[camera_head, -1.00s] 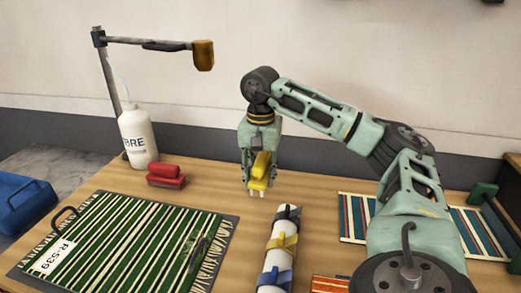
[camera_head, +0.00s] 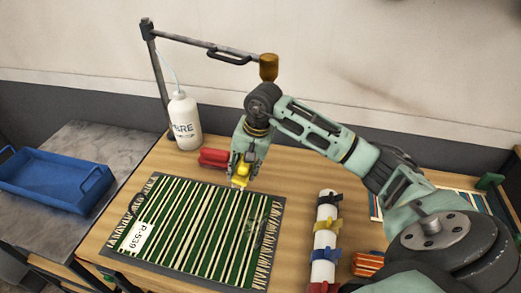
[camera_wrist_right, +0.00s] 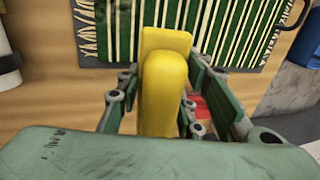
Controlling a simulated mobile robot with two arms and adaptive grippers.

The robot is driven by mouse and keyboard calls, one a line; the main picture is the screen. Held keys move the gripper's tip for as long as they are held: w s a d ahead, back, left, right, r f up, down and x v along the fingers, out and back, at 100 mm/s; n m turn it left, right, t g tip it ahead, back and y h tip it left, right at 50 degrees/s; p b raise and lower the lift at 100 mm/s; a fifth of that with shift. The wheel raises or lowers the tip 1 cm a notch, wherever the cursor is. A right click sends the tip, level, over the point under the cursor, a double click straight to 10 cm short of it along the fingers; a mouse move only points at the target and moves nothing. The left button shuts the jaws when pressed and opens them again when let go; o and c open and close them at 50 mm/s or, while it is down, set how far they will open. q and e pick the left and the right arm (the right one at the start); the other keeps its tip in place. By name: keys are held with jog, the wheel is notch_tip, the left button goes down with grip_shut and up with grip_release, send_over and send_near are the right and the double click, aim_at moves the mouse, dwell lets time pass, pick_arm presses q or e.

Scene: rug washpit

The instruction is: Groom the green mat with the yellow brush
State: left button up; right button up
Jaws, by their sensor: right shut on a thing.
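The green mat (camera_head: 190,228) with cream stripes and an R-539 label lies on a dark backing on the wooden table. A dark patch with pale specks shows near its right end. My right gripper (camera_head: 241,178) is shut on the yellow brush (camera_head: 243,170), just beyond the mat's back edge. In the right wrist view the yellow brush (camera_wrist_right: 165,90) stands between the fingers, with the mat (camera_wrist_right: 190,30) beyond it. I cannot tell whether the brush touches the mat. My left gripper is not in view.
A strapped white roll (camera_head: 326,240) lies right of the mat. A blue tray (camera_head: 50,180) sits on a grey surface at left.

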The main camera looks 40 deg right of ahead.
jog(key=shift+a+r, duration=0.15)
jog(key=shift+a, duration=0.25)
jog(key=shift+b+x, duration=0.3)
jog(key=shift+x, duration=0.5)
jog(key=f, duration=0.1)
jog(key=f+b, duration=0.1)
jog(key=shift+s+d+f, duration=0.2)
jog(key=shift+d+f, duration=0.05)
jog(key=shift+f, duration=0.1)
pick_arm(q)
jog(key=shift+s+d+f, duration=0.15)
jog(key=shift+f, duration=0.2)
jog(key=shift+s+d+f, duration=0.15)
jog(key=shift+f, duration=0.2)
pick_arm(e)
jog(key=shift+f, duration=0.45)
